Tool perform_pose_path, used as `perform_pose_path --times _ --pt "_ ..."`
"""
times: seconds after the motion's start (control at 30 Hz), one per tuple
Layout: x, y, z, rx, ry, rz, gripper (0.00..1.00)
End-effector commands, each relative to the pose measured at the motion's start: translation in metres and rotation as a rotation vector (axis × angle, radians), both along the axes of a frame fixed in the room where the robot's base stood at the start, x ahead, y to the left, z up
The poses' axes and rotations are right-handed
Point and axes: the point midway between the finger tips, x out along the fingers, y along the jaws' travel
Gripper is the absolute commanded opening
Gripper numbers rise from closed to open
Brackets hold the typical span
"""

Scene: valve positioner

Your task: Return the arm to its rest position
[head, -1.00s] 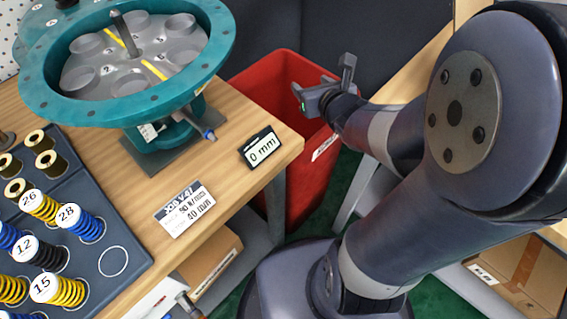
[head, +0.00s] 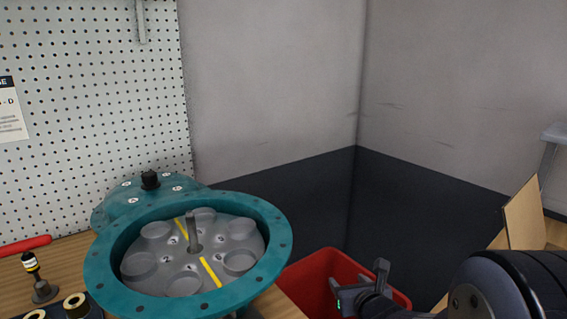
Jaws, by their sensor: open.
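My gripper (head: 362,286) is at the lower right of the head view, in front of the red bin. Its jaws are open with nothing between them. My arm runs from it to the lower right corner, where the picture cuts it off. The teal valve positioner housing (head: 100,277) stands open on the bench to the left, apart from my gripper. Inside it is a grey plate (head: 190,283) with several round pockets, yellow marks and an upright central stem (head: 190,228). The pockets look empty.
A red bin (head: 312,272) stands right of the housing, partly hidden by my gripper. A teal cover (head: 150,192) lies behind the housing. A red-handled tool (head: 25,245) and brass-coloured spools (head: 75,304) are at the left. Walls close the corner behind.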

Motion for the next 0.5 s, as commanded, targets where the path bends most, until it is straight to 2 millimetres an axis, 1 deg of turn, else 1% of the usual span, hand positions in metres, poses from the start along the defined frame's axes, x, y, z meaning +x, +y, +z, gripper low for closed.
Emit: perform_pose_path --times 0.1,0.27,0.3,0.33,0.5 --pt "0.017 0.003 -0.009 0.000 0.002 0.001 0.57" --pt "0.036 0.006 -0.017 0.000 0.002 0.001 0.57" --pt "0.036 0.006 -0.005 -0.001 -0.002 0.000 0.57" --pt "0.035 0.006 -0.001 -0.001 -0.003 0.002 0.57" --pt "0.035 0.005 0.010 0.000 -0.001 0.000 0.57"
